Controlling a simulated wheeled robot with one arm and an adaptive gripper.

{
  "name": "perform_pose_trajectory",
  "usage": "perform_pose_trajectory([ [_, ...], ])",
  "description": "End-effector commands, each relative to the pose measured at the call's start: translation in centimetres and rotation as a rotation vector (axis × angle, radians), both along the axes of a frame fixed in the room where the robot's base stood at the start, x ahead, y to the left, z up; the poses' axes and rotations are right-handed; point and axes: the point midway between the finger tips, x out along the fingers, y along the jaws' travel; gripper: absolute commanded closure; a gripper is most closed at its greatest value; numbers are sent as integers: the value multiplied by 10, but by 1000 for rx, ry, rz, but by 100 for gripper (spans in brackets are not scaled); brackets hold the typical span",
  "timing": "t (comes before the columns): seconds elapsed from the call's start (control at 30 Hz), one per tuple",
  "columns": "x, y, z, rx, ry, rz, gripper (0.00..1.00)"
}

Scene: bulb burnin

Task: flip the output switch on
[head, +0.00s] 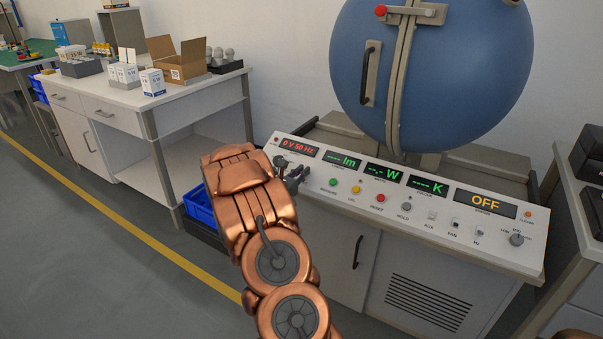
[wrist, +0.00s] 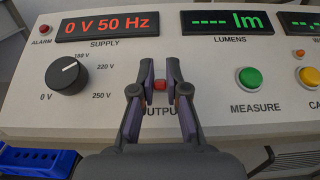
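The output switch (wrist: 159,86) shows in the wrist view as a small red piece above the partly covered OUTPUT label on the panel. My gripper (wrist: 160,82) has one finger on each side of it, with only a narrow space between the fingertips. I cannot tell whether the fingers touch the switch, or which way it is set. In the head view my gripper (head: 290,174) is at the left end of the sloped control panel (head: 420,214), and my arm hides part of that end. The supply display (head: 299,149) reads 0 V 50 Hz.
The black voltage knob (wrist: 65,76) is left of my gripper; the green measure button (wrist: 249,79) is to the right. A blue sphere (head: 440,70) stands behind the panel. A workbench (head: 150,95) with boxes is at left. A blue bin (head: 198,206) is beside my arm.

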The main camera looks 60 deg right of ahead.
Motion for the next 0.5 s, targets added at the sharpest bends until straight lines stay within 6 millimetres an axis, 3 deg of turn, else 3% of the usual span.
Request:
perform_pose_trajectory([
  [0.1, 0, 0, 0, 0, 0, 0, 100],
  [0.5, 0, -1, 3, 20, 1, -1, 100],
])
